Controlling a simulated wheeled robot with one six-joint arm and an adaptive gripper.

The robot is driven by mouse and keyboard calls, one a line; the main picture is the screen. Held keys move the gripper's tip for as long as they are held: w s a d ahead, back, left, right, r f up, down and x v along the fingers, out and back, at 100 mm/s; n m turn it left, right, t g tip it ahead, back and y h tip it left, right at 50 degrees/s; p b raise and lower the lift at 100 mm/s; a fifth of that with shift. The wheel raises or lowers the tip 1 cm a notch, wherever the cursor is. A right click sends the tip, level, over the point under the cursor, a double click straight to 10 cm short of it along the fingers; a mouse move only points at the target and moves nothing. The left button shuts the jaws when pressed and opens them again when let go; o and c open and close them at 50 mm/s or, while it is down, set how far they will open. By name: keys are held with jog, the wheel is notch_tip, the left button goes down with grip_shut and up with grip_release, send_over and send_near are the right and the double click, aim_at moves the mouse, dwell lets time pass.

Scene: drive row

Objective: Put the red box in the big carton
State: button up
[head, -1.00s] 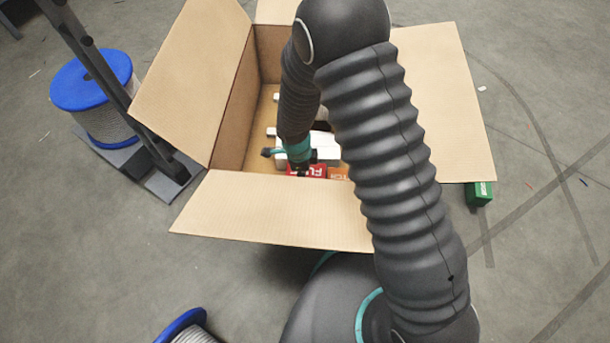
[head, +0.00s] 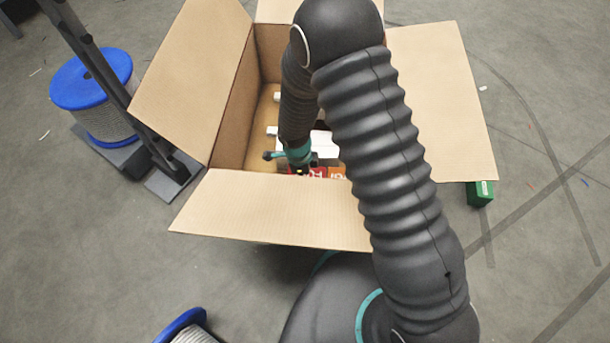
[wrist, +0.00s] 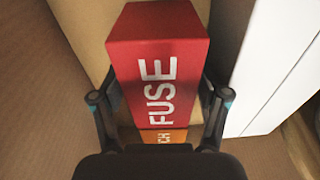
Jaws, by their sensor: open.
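The big carton (head: 265,208) stands open with its flaps spread. The red box (head: 319,171), marked FUSE, is inside it near the front wall, partly hidden by my gripper (head: 302,170). In the wrist view the red box (wrist: 158,70) lies between the two fingers of my gripper (wrist: 160,98). The fingers are open, one on each side of it; whether they touch it I cannot tell.
An orange box (head: 338,173) is beside the red one in the carton. White boxes (head: 326,146) lie behind them. A green box (head: 480,194) is on the floor to the right. A blue-and-white spool (head: 92,80) and dark posts stand at left.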

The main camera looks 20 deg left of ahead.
notch_tip(320, 180, up, 12)
jog(key=a+p, duration=0.1)
jog(key=shift+s+a, duration=0.15)
jog(key=shift+a, duration=0.05)
jog(key=shift+r, duration=0.1)
jog(key=w+d+r+n+t+y, duration=0.1)
jog(key=d+r+n, duration=0.2)
jog(key=d+r, duration=0.65)
jog(key=w+d+r+n+t+y, duration=0.15)
jog(key=d+r+n, duration=0.25)
jog(key=d+r, duration=0.55)
jog(key=s+d+r+n+t+h, duration=0.1)
jog(key=s+d+r+n+t, duration=0.2)
jog(key=s+d+r+n, duration=0.5)
jog(key=shift+s+d+r+n, duration=0.3)
jog(key=shift+s+d+r, duration=2.15)
jog(key=shift+s+r, duration=0.45)
jog(key=shift+w+r, duration=0.1)
